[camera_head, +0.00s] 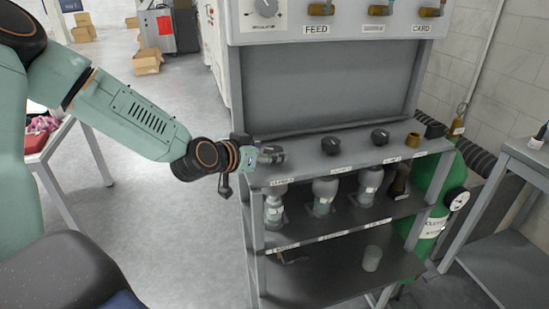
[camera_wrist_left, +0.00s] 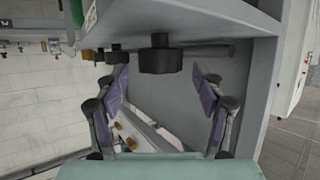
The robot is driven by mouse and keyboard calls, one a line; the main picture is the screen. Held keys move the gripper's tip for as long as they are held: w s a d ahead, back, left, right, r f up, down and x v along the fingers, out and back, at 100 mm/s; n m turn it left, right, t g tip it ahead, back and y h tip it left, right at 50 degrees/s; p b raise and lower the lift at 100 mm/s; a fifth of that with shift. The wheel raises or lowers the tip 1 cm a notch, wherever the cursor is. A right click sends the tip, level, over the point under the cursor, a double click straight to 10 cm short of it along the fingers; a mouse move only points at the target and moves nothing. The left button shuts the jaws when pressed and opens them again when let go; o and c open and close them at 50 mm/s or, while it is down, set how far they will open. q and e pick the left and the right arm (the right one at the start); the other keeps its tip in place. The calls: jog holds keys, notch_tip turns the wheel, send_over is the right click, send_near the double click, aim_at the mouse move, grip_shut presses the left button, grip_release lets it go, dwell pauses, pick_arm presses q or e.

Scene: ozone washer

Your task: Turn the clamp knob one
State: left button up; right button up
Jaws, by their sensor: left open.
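The nearest clamp knob (camera_wrist_left: 160,55), black and lobed, shows in the left wrist view on the grey shelf, which appears upside down there. My left gripper (camera_wrist_left: 160,82) is open, with a finger on each side of the knob's line and the knob slightly beyond the tips. I see no contact. In the head view my left gripper (camera_head: 268,157) is at the left end of the shelf top and hides most of this knob. Two more black knobs, the middle one (camera_head: 331,146) and a farther one (camera_head: 380,137), stand to the right. My right gripper is not in view.
Several glass bottles (camera_head: 325,190) hang under the shelf top (camera_head: 310,160). A beaker (camera_head: 372,258) stands on the lower shelf. A brass fitting (camera_head: 412,140) and a green gas cylinder (camera_head: 432,200) are on the right.

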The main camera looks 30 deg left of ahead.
aim_at(271, 151)
pick_arm(q)
jog(key=shift+w+a+f+b, duration=0.1)
jog(key=shift+w+f+b, duration=0.3)
jog(key=shift+w, duration=0.2)
jog(key=shift+w+d+f, duration=0.15)
jog(key=shift+w+d, duration=0.05)
jog(key=shift+w, duration=0.3)
jog(key=shift+w+d+f, duration=0.1)
jog(key=shift+w+d, duration=0.05)
jog(key=shift+w, duration=0.3)
jog(key=shift+s+a+r, duration=0.15)
jog(key=shift+s+a, duration=0.05)
jog(key=shift+s, duration=0.05)
jog(key=shift+c, duration=0.2)
jog(key=shift+w+d, duration=0.15)
jog(key=shift+w, duration=0.1)
jog(key=c, duration=1.1)
jog(key=shift+c, duration=0.2)
